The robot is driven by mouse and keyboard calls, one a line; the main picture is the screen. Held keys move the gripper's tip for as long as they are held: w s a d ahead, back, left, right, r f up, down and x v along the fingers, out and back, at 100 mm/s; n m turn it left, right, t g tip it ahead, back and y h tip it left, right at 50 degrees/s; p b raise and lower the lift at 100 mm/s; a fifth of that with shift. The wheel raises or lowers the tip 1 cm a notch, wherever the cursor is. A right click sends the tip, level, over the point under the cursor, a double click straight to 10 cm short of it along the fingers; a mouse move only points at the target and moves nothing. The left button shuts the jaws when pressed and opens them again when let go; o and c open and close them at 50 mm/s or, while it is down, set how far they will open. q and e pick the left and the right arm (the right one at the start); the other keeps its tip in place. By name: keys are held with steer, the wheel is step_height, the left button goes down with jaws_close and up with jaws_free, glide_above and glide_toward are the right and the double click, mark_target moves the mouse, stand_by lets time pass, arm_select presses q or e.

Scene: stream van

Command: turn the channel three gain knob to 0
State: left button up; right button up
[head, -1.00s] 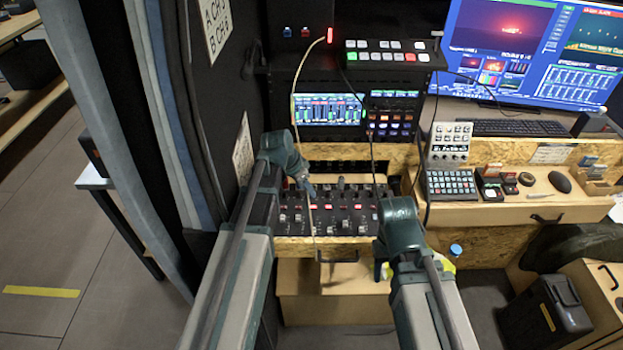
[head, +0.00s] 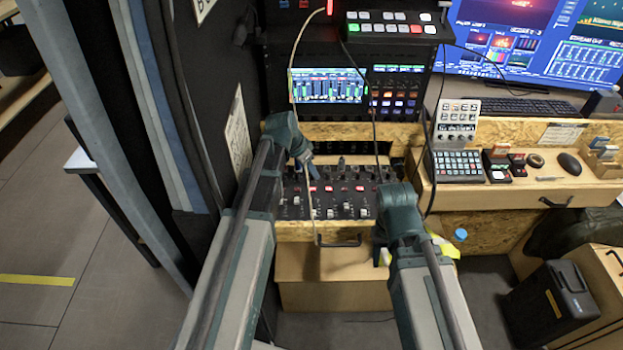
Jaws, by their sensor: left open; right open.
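The audio mixer (head: 330,201) is a dark panel with rows of knobs, red-lit buttons and faders, set in a wooden console below the screens. Its knobs are tiny here, and I cannot tell which one is the channel three gain knob or where it points. My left gripper (head: 312,171) is open and empty, over the mixer's upper left part; whether it touches is unclear. My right gripper (head: 380,250) is open, low at the mixer's front right corner, mostly hidden by its own wrist. The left wrist and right arm cover the mixer's side edges.
A thin cable (head: 296,85) hangs down in front of the mixer. A switcher panel (head: 398,28) and a lit rack screen (head: 328,86) are above. A small keypad (head: 455,163) stands on the right desk. A dark curtain wall closes in on the left.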

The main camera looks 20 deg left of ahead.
arm_select(q)
steer(key=shift+b+x, duration=0.7)
steer(key=shift+x, duration=0.55)
steer(key=shift+c, duration=0.2)
jaws_close()
